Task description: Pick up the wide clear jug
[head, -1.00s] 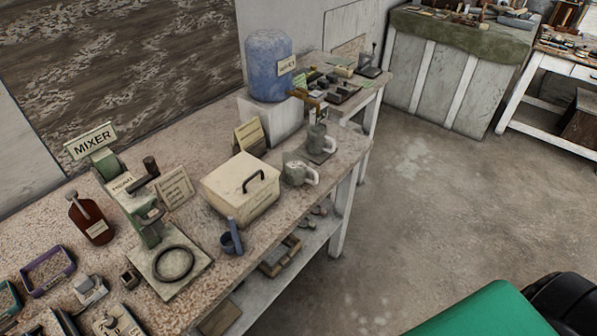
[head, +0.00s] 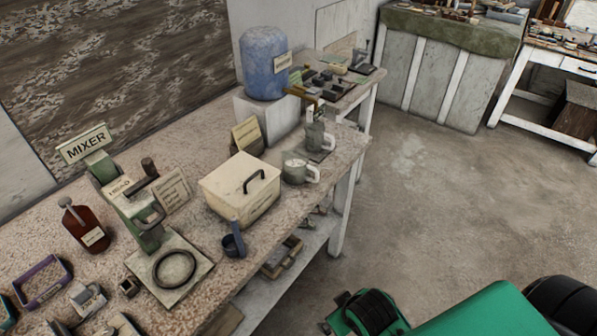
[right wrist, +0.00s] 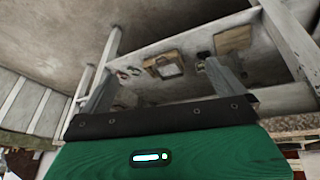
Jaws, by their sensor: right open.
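The wide clear jug (head: 294,170) is short and greyish, with a pale handle on its right. It stands upright on the workbench, right of a cream lidded box. A taller grey jug (head: 315,137) stands just behind it under a tap. My right gripper (head: 335,312) shows at the bottom of the head view, low and in front of the bench, well apart from the jug. In the right wrist view its fingers (right wrist: 158,68) are spread and empty, facing the bench's lower shelf. The jug cannot be made out there. My left gripper is out of view.
The cream box (head: 240,190) and a small blue cup (head: 233,243) stand near the bench's front edge. A blue barrel (head: 265,65) sits on a white block behind the jugs. The mixer (head: 145,215) is at left. Floor right of the bench (head: 430,200) is clear.

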